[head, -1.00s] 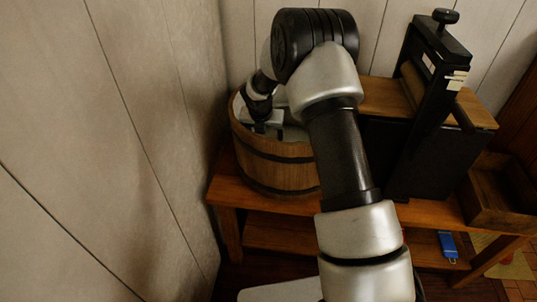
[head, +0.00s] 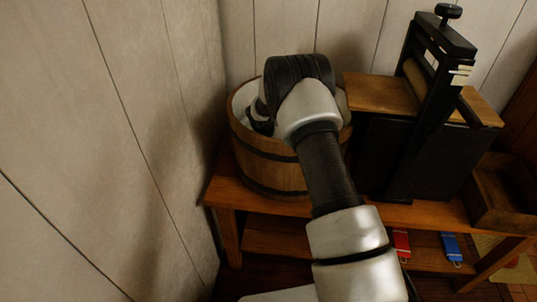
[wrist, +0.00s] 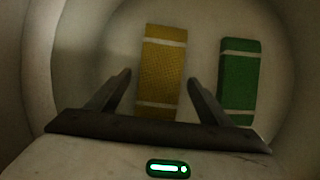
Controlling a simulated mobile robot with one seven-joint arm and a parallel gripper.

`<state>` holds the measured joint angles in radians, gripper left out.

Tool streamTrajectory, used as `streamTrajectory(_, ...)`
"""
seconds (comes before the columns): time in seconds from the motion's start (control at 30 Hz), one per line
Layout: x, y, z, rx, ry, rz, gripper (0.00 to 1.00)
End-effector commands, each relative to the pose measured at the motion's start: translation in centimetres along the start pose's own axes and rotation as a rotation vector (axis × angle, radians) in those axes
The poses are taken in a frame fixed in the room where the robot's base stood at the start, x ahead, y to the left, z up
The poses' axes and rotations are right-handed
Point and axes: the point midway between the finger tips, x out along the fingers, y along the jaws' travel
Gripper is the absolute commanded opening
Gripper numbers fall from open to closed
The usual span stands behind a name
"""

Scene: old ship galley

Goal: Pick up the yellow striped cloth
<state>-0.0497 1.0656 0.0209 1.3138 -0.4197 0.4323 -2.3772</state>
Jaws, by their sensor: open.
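The yellow striped cloth (wrist: 163,66) lies at the bottom of a round wooden tub (head: 270,166). It is a folded yellow strip with pale bands near both ends. My gripper (wrist: 160,82) is inside the tub with its two fingers apart, one on each side of the cloth's near part in the wrist view. Nothing is held. I cannot tell how far the fingertips are above the cloth. In the head view, my arm hides the cloth and the fingers.
A green cloth (wrist: 238,82) with pale bands lies to the right of the yellow one. The tub stands on a wooden bench (head: 226,190) by the wall. A black press (head: 415,140) stands to its right. Red (head: 401,245) and blue (head: 451,247) items are on the lower shelf.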

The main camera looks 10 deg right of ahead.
Motion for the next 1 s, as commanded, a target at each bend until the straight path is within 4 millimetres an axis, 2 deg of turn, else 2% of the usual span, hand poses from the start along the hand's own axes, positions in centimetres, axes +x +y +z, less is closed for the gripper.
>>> streamTrajectory(0.07,-0.1,0.0,0.0,0.000,0.000,0.000,0.73)
streamTrajectory(0.33,-0.1,0.0,0.0,0.000,0.000,0.000,0.30)
streamTrajectory(0.57,-0.2,0.0,0.1,0.000,-0.001,0.000,0.28)
streamTrajectory(0.67,-1.0,0.1,0.5,0.001,-0.002,0.001,0.28)
streamTrajectory(1.0,-7.0,0.0,2.9,0.000,-0.002,0.001,0.28)
